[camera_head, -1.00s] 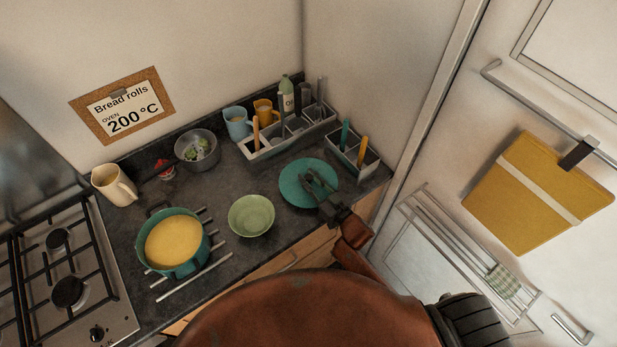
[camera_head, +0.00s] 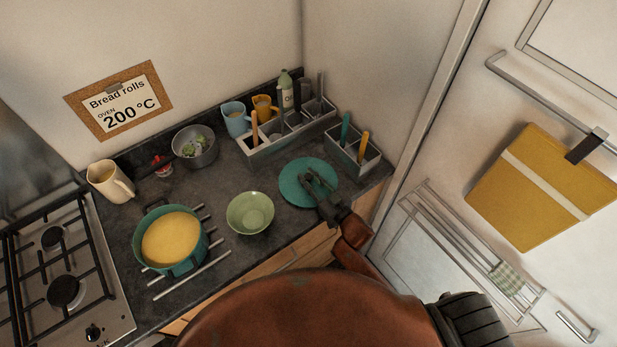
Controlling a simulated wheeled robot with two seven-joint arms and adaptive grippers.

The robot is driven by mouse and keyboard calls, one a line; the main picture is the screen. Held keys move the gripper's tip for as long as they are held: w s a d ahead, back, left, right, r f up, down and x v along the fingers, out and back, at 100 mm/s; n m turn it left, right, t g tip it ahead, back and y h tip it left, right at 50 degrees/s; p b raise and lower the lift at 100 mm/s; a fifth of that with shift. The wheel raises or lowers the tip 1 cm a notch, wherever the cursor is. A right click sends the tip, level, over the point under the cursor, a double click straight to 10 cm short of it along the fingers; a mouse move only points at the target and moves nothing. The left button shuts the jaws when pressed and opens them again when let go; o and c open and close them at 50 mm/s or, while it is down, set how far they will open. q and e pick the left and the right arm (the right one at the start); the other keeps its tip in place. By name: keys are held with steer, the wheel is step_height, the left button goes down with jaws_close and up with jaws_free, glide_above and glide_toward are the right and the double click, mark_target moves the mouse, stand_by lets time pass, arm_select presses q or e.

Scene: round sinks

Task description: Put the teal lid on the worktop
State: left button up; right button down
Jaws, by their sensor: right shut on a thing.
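The teal lid (camera_head: 296,188) is a flat round disc at the right part of the dark worktop (camera_head: 210,207). It lies at or just above the worktop surface; I cannot tell whether it touches. My right gripper (camera_head: 316,181) is over the lid's middle, shut on it, and hides its centre and grip point. The teal pot (camera_head: 171,242) stands without a cover at the left, full of yellow content, on metal bars. My left gripper is not in view.
A green bowl (camera_head: 250,213) stands just left of the lid. A grey divided organiser (camera_head: 290,137) and a smaller utensil box (camera_head: 352,158) stand behind it. A metal bowl (camera_head: 195,148), cream jug (camera_head: 110,182) and gas hob (camera_head: 65,270) are further left. Bare worktop lies between the bowls.

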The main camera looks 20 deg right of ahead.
steer(key=shift+f, duration=0.3)
steer(key=c, duration=1.7)
jaws_free()
steer(key=shift+o, duration=0.2)
steer(key=v, duration=1.2)
